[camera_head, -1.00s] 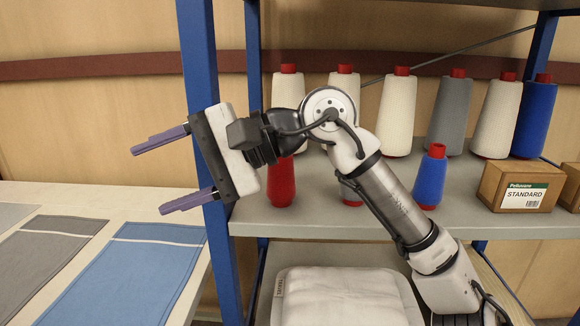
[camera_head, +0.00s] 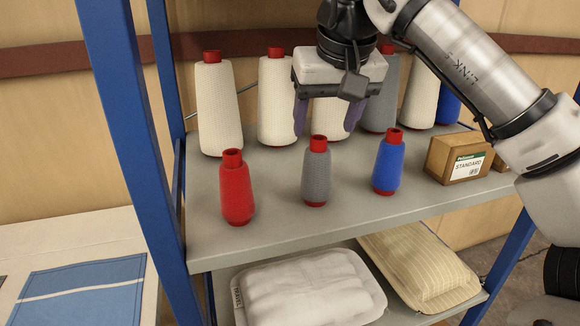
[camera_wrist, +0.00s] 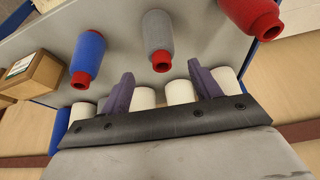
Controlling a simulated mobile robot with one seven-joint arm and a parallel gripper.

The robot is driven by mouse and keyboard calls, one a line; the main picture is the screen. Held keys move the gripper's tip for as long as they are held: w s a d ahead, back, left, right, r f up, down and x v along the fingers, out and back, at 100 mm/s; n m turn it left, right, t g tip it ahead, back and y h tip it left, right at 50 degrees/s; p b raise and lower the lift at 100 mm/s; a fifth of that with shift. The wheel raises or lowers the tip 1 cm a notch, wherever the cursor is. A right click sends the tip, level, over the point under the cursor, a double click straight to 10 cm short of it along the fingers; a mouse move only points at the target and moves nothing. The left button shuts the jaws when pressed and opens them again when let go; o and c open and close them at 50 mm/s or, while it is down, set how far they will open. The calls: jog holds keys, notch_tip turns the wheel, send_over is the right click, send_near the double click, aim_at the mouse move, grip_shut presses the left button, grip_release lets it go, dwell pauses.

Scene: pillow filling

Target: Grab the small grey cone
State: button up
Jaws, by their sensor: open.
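The small grey cone (camera_head: 316,172) stands upright on the shelf's front row, with a red top and red base. It stands between the small red cone (camera_head: 237,188) and the small blue cone (camera_head: 388,163). In the wrist view the small grey cone (camera_wrist: 158,35) lies ahead of the fingers, roughly between their lines. My gripper (camera_head: 325,125) is open, fingers pointing down, above and apart from the small grey cone. In the wrist view the two purple fingers of my gripper (camera_wrist: 163,80) hold nothing.
Tall cream cones (camera_head: 219,108) and a tall grey cone (camera_head: 381,95) stand behind, partly hidden by my gripper. A cardboard box (camera_head: 455,158) sits at the right of the shelf (camera_head: 270,222). Blue posts (camera_head: 125,120) flank the left. A white pillow (camera_head: 305,287) lies below.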

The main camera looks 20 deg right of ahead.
aim_at(319, 138)
jog(key=shift+w, duration=0.15)
jog(key=shift+w+f, duration=0.15)
jog(key=shift+f, duration=0.2)
jog(key=p+x, duration=0.1)
jog(key=x, duration=0.5)
jog(key=shift+w+a+f, duration=0.1)
jog(key=shift+w+f, duration=0.1)
jog(key=c, duration=1.1)
